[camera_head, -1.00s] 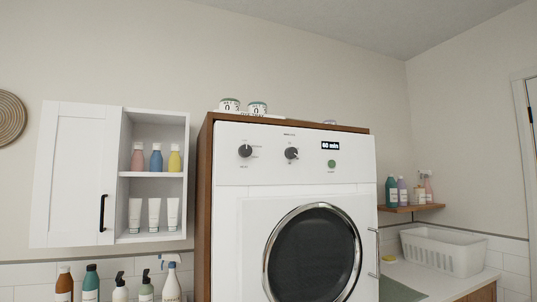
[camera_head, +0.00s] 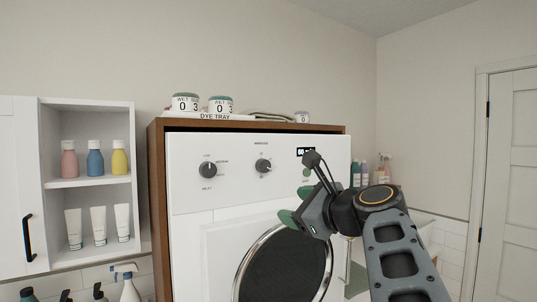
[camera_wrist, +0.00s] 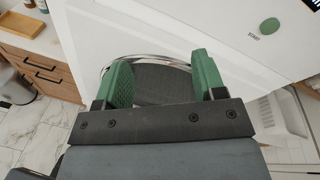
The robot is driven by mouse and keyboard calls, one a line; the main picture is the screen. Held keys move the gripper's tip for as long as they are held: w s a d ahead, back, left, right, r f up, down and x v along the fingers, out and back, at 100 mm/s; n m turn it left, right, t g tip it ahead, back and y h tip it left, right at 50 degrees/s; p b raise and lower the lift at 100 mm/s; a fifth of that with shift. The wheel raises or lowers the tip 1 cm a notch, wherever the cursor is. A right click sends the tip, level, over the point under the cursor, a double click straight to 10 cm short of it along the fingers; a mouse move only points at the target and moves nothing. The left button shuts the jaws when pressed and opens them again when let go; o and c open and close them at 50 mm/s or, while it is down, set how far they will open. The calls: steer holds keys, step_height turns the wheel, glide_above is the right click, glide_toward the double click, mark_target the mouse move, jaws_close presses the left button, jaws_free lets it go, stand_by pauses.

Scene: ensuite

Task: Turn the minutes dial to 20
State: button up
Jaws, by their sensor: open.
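The white dryer (camera_head: 190,225) has two dark round dials on its top panel. The right dial (camera_head: 263,165), under a small label too blurred to read, has a light pointer mark; the left dial (camera_head: 208,170) has several printed words around it. A dark display (camera_head: 303,152) is partly hidden behind my arm. A green round start button (camera_wrist: 269,26) shows in the wrist view. My gripper (camera_head: 297,203) is open and empty, in front of the dryer, below and to the right of the right dial. Its green fingers (camera_wrist: 163,80) stand apart in the wrist view, with neither dial between them.
The round dryer door (camera_head: 285,265) lies below my gripper. An open cabinet (camera_head: 90,185) with bottles is at left. A door (camera_head: 503,180) is at right.

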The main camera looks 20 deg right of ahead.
mark_target(266, 166)
step_height(266, 166, up, 7)
steer(key=d+m+t+p, duration=0.1)
steer(key=m+t, duration=0.1)
steer(key=w+p, duration=0.1)
steer(key=w, duration=0.3)
steer(key=w+a+p, duration=0.1)
steer(key=w, duration=0.3)
steer(key=w+a+p, duration=0.1)
steer(key=w+p, duration=0.1)
steer(key=w, duration=0.2)
steer(key=c, duration=0.9)
